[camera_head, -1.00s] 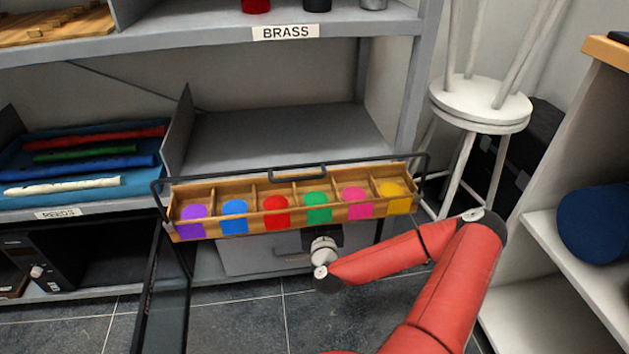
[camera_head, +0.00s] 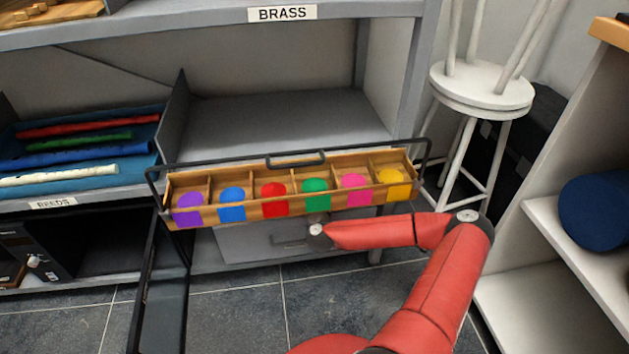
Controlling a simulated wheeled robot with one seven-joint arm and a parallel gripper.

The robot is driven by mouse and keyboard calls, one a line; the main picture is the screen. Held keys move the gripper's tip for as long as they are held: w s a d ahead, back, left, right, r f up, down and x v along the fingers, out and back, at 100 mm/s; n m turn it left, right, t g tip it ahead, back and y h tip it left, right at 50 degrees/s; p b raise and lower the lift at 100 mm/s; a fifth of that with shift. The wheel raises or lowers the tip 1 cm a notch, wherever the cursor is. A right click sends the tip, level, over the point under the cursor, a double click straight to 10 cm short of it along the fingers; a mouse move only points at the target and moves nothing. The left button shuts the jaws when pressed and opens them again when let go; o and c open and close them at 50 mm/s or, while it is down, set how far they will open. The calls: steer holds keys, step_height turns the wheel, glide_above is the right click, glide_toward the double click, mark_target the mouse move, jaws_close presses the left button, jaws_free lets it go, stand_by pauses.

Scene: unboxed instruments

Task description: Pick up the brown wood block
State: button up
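I cannot make out a separate brown wood block for certain. A flat brown wooden piece (camera_head: 50,12) is cut off at the top left on the upper shelf. A long brown wooden tray (camera_head: 296,205) with compartments of coloured round-topped pieces sits in the middle, in a black wire frame with a handle. My red arm reaches in from the lower right, and its wrist end is just below the tray's front. My gripper's fingers do not show; they are hidden beyond the wrist or behind the tray.
A grey shelf labelled BRASS (camera_head: 282,13) stands behind, with a bare middle shelf (camera_head: 280,120). Red, green, blue and white recorders lie on a blue mat (camera_head: 25,195) at left. White stools (camera_head: 480,92) are stacked at right, near a shelf unit (camera_head: 550,250) holding a blue cylinder (camera_head: 600,222).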

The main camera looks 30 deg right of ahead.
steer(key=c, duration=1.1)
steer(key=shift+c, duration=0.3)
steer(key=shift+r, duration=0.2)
